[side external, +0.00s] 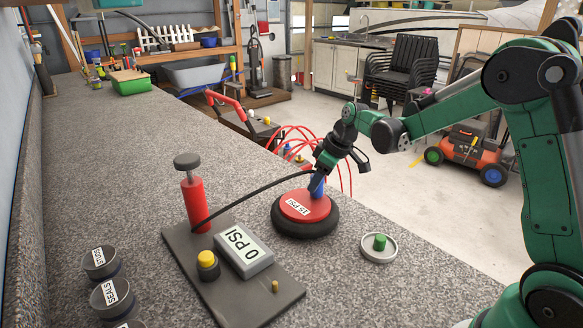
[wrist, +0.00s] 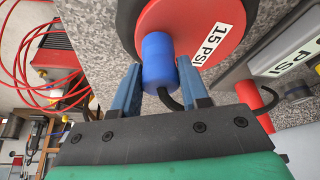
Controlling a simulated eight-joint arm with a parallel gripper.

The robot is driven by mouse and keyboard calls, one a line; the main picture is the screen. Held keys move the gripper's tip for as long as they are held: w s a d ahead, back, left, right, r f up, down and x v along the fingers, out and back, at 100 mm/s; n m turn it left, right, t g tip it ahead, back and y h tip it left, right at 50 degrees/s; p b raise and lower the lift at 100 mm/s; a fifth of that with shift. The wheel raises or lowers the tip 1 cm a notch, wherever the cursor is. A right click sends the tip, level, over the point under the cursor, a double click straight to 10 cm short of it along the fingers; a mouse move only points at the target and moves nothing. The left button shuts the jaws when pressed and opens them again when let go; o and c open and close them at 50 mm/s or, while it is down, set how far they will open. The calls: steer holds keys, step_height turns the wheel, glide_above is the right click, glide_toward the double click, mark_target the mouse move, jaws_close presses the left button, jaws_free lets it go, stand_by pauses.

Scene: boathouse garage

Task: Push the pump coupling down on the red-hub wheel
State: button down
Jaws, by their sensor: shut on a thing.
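The red-hub wheel (side external: 305,213) lies flat on the speckled counter, a black tyre around a red hub labelled 15 PSI. It also shows at the top of the wrist view (wrist: 195,30). My gripper (side external: 317,182) is above the hub and shut on the blue pump coupling (wrist: 158,62), one finger on each side. The coupling (side external: 317,188) is at the hub; whether it is seated on a valve is hidden. A black hose runs from the coupling to the pump base (side external: 225,290), which carries a red pump cylinder (side external: 195,203) and a gauge reading 0 PSI (side external: 243,253).
A yellow button (side external: 207,259) and a small brass peg (side external: 275,286) are on the pump base. A round dish with a green cap (side external: 380,242) stands right of the wheel. Labelled cups (side external: 110,297) stand at the left front.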

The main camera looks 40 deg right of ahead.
steer(key=shift+f, duration=0.25)
steer(key=shift+c, duration=1.8)
jaws_free()
steer(key=shift+v, duration=2.8)
steer(key=s+a+r+m+t+h, duration=0.1)
steer(key=s+a+r+m+t, duration=0.1)
steer(key=s+a, duration=0.8)
steer(key=s+m+t, duration=0.1)
steer(key=s+m, duration=0.1)
steer(key=s, duration=0.1)
steer(key=shift+r+m+h, duration=0.2)
steer(key=shift+m+h, duration=0.1)
steer(key=shift+h, duration=0.1)
